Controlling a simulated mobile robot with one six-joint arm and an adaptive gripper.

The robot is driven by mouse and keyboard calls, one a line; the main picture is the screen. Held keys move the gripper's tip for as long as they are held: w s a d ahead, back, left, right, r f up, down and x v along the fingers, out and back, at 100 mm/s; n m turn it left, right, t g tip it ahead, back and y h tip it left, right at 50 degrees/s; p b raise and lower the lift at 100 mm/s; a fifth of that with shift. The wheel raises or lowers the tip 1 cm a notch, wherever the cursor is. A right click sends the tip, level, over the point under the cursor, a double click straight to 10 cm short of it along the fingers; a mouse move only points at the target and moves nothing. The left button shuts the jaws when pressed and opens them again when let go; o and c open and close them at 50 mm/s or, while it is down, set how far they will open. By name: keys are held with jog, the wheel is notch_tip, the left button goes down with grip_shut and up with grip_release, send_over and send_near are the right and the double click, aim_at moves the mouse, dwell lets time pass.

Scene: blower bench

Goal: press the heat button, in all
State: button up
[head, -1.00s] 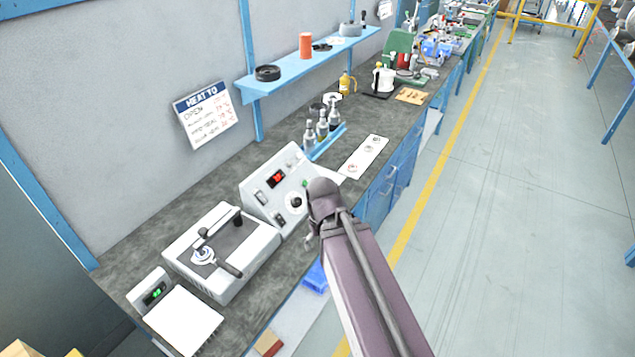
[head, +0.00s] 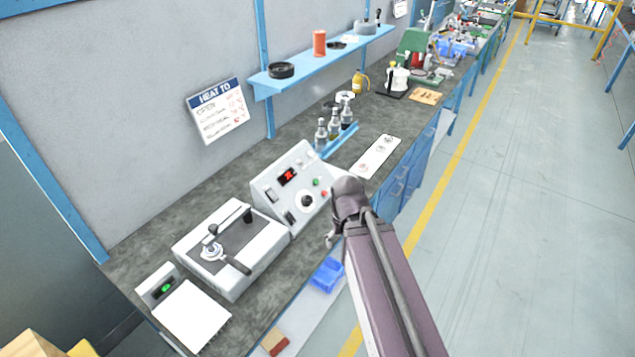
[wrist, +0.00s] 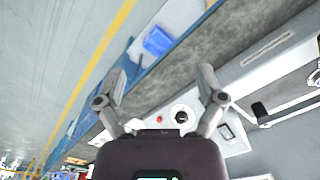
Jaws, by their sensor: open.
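The grey control box (head: 283,188) stands on the bench in the head view, with a red lit display (head: 287,176), a green button (head: 315,182), a red button (head: 324,194) and a black knob (head: 307,201). Their labels are too small to read, so I cannot tell which is the heat button. In the wrist view the red button (wrist: 161,119) and the knob (wrist: 181,117) show between the bases of my fingers. My gripper (wrist: 162,80) is open and empty, with its fingers apart over the bench front. In the head view my arm mostly hides it, just right of the box.
A grey machine with a lever (head: 235,248) and a scale (head: 190,314) stand left of the box. A blue bin (head: 327,273) is below the bench edge. The aisle floor (head: 500,240) is clear.

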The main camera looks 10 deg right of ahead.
grip_shut()
jog(key=shift+d, duration=0.1)
dwell(1.1)
